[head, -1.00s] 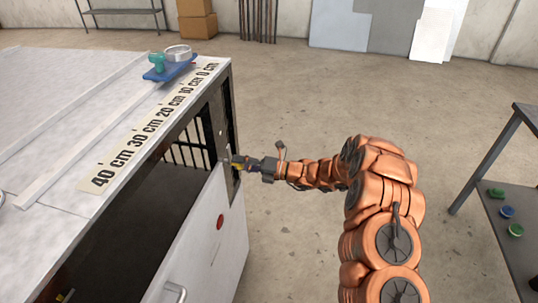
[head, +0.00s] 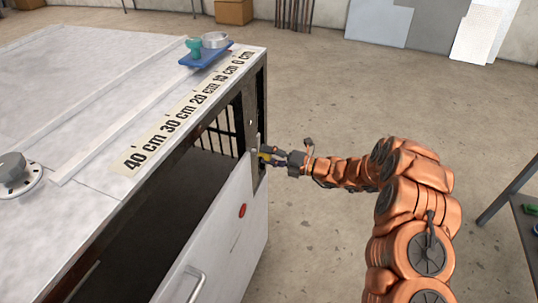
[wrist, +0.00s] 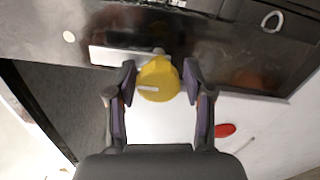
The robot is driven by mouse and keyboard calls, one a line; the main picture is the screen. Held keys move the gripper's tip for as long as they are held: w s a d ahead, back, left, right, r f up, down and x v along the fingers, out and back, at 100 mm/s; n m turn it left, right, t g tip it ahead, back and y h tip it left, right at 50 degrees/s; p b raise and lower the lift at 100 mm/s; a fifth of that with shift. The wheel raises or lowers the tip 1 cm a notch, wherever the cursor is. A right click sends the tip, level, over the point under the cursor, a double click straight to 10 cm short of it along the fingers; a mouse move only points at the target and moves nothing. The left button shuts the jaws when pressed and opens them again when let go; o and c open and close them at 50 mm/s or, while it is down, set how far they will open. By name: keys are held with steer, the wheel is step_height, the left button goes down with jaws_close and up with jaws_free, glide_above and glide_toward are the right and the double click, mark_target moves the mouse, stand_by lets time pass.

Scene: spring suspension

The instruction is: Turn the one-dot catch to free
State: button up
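A yellow catch knob (wrist: 158,82) with a pale bar mark sits at the edge of the cabinet door, beside a metal plate (wrist: 112,56). In the head view the knob (head: 264,156) is small, at the door's upper corner. In the head view my gripper (head: 273,157) reaches the knob from the right. No dot can be made out on the catch. The white door (head: 222,240) has a red spot (head: 242,211) and a handle (head: 193,283).
The cabinet top (head: 95,105) carries a centimetre scale (head: 190,106), a blue tray (head: 205,57) with a green piece and a metal ring, and a grey dial (head: 16,172) at left. A dark bench (head: 525,222) stands at right. Floor between is clear.

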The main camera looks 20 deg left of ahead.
steer(key=shift+o, duration=0.8)
steer(key=shift+w+d, duration=0.1)
steer(key=shift+d, duration=0.05)
steer(key=d, duration=1.2)
steer(key=shift+s, duration=0.4)
steer(key=shift+a, duration=0.1)
